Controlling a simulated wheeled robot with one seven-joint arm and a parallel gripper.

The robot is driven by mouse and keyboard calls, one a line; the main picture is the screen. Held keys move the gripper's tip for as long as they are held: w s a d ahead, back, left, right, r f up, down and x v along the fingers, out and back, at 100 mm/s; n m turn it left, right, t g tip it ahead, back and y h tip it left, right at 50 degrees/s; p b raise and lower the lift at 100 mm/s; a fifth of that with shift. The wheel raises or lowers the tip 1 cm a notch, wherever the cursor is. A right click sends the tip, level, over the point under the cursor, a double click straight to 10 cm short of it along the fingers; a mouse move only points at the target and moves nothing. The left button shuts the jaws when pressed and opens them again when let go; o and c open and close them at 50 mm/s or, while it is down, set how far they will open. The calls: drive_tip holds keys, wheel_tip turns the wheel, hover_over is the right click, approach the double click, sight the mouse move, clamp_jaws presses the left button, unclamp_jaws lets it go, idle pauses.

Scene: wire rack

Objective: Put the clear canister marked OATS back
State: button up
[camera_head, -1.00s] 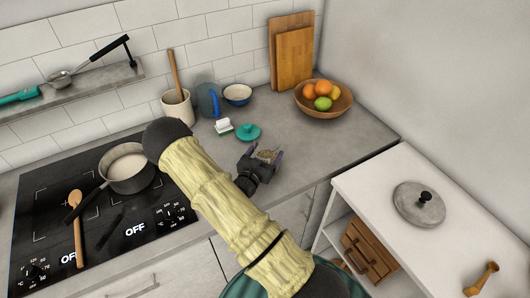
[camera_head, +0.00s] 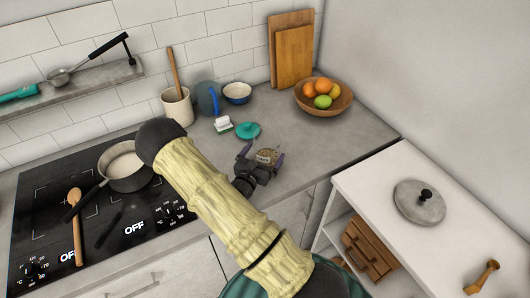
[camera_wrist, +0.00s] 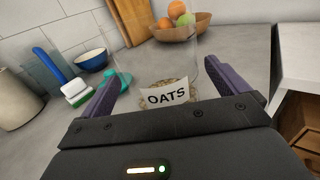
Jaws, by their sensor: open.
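The clear canister marked OATS (camera_head: 267,155) stands on the grey counter, with pale oats low inside it. In the wrist view its white OATS label (camera_wrist: 168,96) faces me and its clear walls rise above the oats. My gripper (camera_head: 262,154) is open at the near side of the canister. In the wrist view the purple fingers (camera_wrist: 164,80) appear on either side of the canister, with gaps showing; I cannot tell how far they reach around it.
A scrub brush (camera_head: 223,125), blue jug (camera_head: 207,98), bowl (camera_head: 237,93) and utensil crock (camera_head: 177,107) stand behind. A fruit bowl (camera_head: 323,98) is at back right. A pan (camera_head: 124,167) sits on the hob. A white cabinet (camera_head: 370,185) with a grey lid (camera_head: 419,203) is at right.

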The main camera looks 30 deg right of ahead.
drive_tip(key=b+v, duration=0.3)
drive_tip(key=v, duration=0.7)
drive_tip(key=shift+s+a, duration=0.15)
drive_tip(key=s+d+r+m+g+y, duration=0.1)
drive_tip(key=s+d+m+g+y, duration=0.1)
drive_tip(key=s+m+g, duration=0.55)
drive_tip(key=s+d+r+m+g+y, duration=0.2)
drive_tip(key=s+m+g, duration=0.5)
drive_tip(key=m, duration=0.1)
drive_tip(key=w+a+r+m+t+y, duration=0.3)
drive_tip(key=a+r+m+t+y, duration=0.3)
drive_tip(key=a+m+y, duration=0.3)
drive_tip(key=shift+w+a+r+m+y, duration=0.2)
drive_tip(key=shift+a+r+m+y, duration=0.15)
drive_tip(key=shift+m+y, duration=0.25)
